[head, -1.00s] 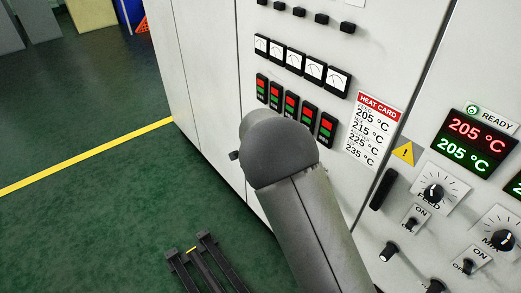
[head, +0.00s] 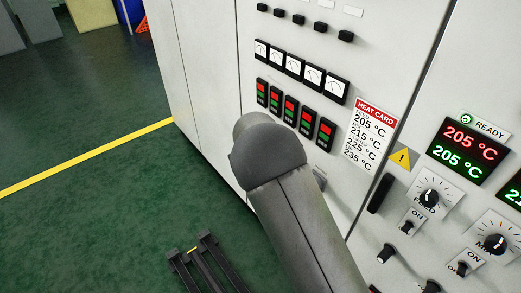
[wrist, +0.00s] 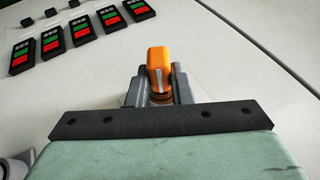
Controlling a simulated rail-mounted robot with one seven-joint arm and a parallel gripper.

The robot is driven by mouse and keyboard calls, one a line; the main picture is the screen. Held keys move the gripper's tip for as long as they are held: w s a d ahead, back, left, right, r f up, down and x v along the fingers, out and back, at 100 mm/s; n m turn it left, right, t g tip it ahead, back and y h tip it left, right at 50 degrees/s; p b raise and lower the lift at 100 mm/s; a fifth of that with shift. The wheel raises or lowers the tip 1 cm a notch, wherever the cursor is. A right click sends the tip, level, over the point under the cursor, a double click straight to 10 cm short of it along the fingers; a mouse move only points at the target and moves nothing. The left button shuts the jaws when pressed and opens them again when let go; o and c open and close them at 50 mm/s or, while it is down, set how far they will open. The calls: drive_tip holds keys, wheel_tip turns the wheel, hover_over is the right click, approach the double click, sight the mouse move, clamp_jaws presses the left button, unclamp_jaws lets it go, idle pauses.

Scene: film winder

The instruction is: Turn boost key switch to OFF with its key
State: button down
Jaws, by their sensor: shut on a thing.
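In the wrist view an orange key (wrist: 158,63) with a pale stripe on its head stands between the two grey fingers of my gripper (wrist: 159,88). The gripper is shut on it. A darker orange round part shows just below the key head, between the fingers. The switch face and its OFF marking are hidden by the fingers and the gripper body, so I cannot read the key's position. In the head view my arm covers the key and most of the gripper.
Several red-and-green push-button units (head: 290,108) sit in a row on the light panel, below the meters (head: 293,66). A heat card (head: 369,130) is to the right. Knobs and toggles, including the feed knob (head: 430,197), lie further right. Green floor is open at left.

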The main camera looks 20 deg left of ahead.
drive_tip(key=shift+w+a+r+g+h+p, duration=0.15)
drive_tip(key=shift+g+h+p, duration=0.6)
drive_tip(key=shift+p, duration=1.15)
drive_tip(key=shift+a+n+h, duration=0.1)
drive_tip(key=shift+n+h, duration=0.15)
drive_tip(key=shift+n, duration=0.05)
drive_tip(key=shift+h+p, duration=0.4)
drive_tip(key=shift+p, duration=0.1)
drive_tip(key=shift+g, duration=0.25)
